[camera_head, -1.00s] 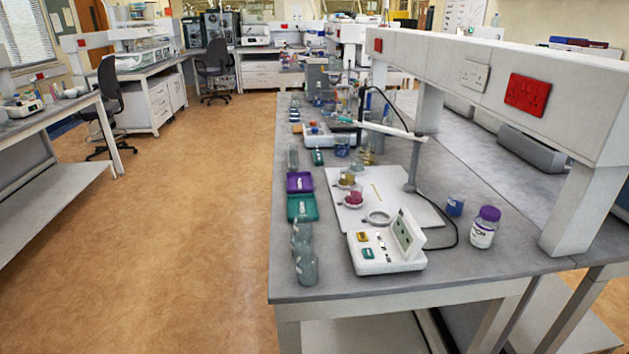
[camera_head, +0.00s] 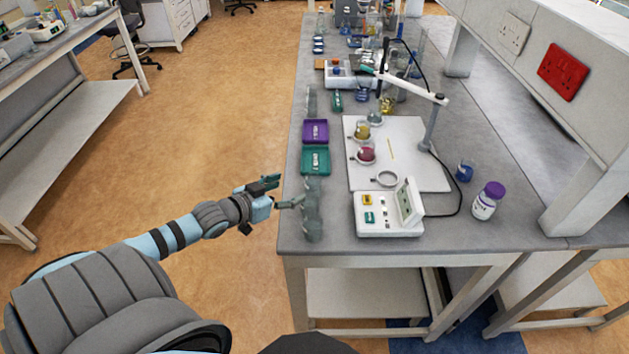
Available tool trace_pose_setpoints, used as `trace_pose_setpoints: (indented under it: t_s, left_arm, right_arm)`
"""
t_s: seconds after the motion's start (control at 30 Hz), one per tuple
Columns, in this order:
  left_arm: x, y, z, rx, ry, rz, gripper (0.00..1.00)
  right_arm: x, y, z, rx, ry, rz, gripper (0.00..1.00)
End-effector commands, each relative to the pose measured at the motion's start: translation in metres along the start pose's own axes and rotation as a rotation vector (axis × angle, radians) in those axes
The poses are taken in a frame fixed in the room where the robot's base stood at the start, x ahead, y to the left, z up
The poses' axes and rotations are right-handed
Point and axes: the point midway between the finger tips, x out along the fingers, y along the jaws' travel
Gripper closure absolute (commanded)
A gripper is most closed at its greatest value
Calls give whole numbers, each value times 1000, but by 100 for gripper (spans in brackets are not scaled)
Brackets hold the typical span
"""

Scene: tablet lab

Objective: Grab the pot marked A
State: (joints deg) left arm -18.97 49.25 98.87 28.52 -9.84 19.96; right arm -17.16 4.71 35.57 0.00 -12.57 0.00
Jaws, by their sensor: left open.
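I cannot read a letter A on any vessel, so I cannot tell which one is the pot marked A. Clear glass bottles (camera_head: 313,222) stand in a row at the bench's left edge. My left gripper (camera_head: 288,191) is open and empty at the bench's left edge, close beside the glass bottles. My right gripper is out of view.
A purple tray (camera_head: 304,139) and a teal tray (camera_head: 304,168) lie behind the bottles. A white instrument (camera_head: 388,228) stands at the front, with a stand (camera_head: 430,130) and cable behind it. A blue beaker (camera_head: 464,172) is near the jar. The front right corner is clear.

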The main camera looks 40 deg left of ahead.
Motion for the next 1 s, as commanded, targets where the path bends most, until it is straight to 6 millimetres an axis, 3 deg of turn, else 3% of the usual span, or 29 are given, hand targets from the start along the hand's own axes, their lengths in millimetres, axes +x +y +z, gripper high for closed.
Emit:
trace_pose_setpoints:
  t_s: [0.03, 0.1, 0.2, 0.47, 0.7, 0.93, 1.0]
  left_arm:
    - [16, 1, 12, -3, 5, 3, 33]
    - [37, 0, 16, -1, 6, 2, 33]
    - [62, 0, 15, -3, 5, 2, 33]
    - [90, -2, 10, 0, -1, 1, 33]
    - [132, -7, 9, -2, -1, 2, 33]
    - [134, -8, 7, 3, -3, 2, 33]
    - [133, -8, 7, 3, -3, 2, 44]
  right_arm:
    - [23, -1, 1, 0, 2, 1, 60]
    - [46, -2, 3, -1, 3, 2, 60]
    - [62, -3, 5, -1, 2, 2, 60]
    - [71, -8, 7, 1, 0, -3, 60]
    - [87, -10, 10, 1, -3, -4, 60]
    - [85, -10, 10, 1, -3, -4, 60]
    - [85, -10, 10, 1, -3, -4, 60]
